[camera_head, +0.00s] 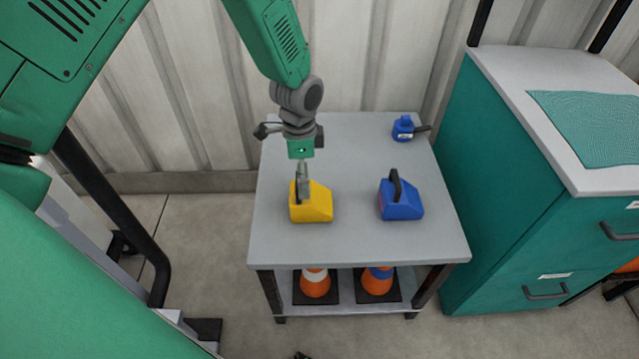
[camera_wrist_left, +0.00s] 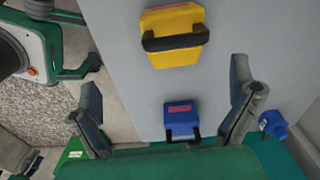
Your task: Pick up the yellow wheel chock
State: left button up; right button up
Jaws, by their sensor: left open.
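The yellow wheel chock (camera_head: 317,204), a wedge-like block with a dark handle, stands on the grey table, left of the blue chock. In the left wrist view, the yellow chock (camera_wrist_left: 173,52) is at the top with its black handle facing the camera. My left gripper (camera_head: 303,182) points down over the yellow chock and hides part of its handle in the head view. In the left wrist view, the open fingers of my left gripper (camera_wrist_left: 165,80) are spread apart with nothing between them, and the yellow chock lies above the gap. My right gripper does not show.
A blue chock (camera_head: 401,203) with a black handle stands right of the yellow one. A small blue container (camera_head: 404,129) is at the back right of the table (camera_head: 350,245). Orange cones (camera_head: 315,284) sit on the shelf below. A teal cabinet (camera_head: 510,190) borders the right side.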

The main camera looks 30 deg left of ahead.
aim_at(311, 196)
pick_arm(q)
jog(key=shift+m, duration=0.4)
jog(key=f, duration=0.2)
jog(key=w+f+b, duration=0.1)
jog(key=f, duration=0.1)
jog(key=w+f, duration=0.1)
jog(key=f, duration=0.1)
jog(key=shift+a+b, duration=0.25)
jog(key=shift+b, duration=0.05)
jog(key=shift+a+f, duration=0.2)
jog(key=shift+f, duration=0.4)
jog(key=f, duration=0.2)
jog(key=d+f+b, duration=0.1)
jog(key=f, duration=0.1)
jog(key=shift+w+f, duration=0.2)
jog(key=shift+f, duration=0.15)
jog(key=shift+a, duration=0.15)
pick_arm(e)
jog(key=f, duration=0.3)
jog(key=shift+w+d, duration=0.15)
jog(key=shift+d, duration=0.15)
pick_arm(q)
jog(key=shift+a, duration=0.1)
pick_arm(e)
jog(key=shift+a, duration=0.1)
pick_arm(q)
jog(key=shift+f, duration=0.1)
jog(key=c, duration=1.3)
